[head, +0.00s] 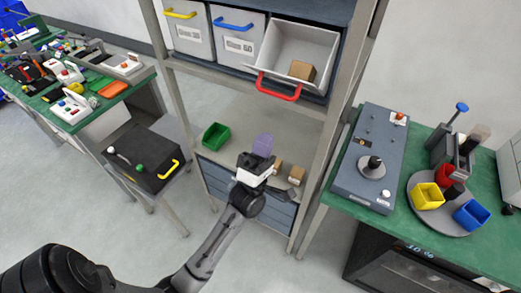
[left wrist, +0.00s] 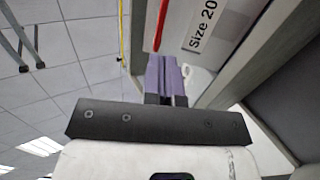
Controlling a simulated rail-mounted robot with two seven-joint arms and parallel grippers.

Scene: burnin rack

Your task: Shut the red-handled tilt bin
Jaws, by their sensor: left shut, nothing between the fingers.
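The red-handled tilt bin (head: 318,42) is tipped open at the right of the rack's upper bin row, with a brown box (head: 302,70) inside. Its red handle (head: 279,90) runs along the lowered front edge. My left gripper (head: 263,146) has purple fingers and is below the handle, apart from it, in front of the lower shelf. In the left wrist view the purple fingers (left wrist: 167,76) are together and empty. The red handle (left wrist: 160,26) and the bin's front with a "Size 20" label (left wrist: 203,24) are beyond them. My right gripper is not in view.
Bins with yellow (head: 181,14) and blue (head: 233,24) handles sit closed to the left. A rack post (head: 338,110) stands at the right. The lower shelf (head: 196,105) holds a green bin (head: 215,136) and small brown boxes (head: 296,174). Green-topped benches stand on both sides.

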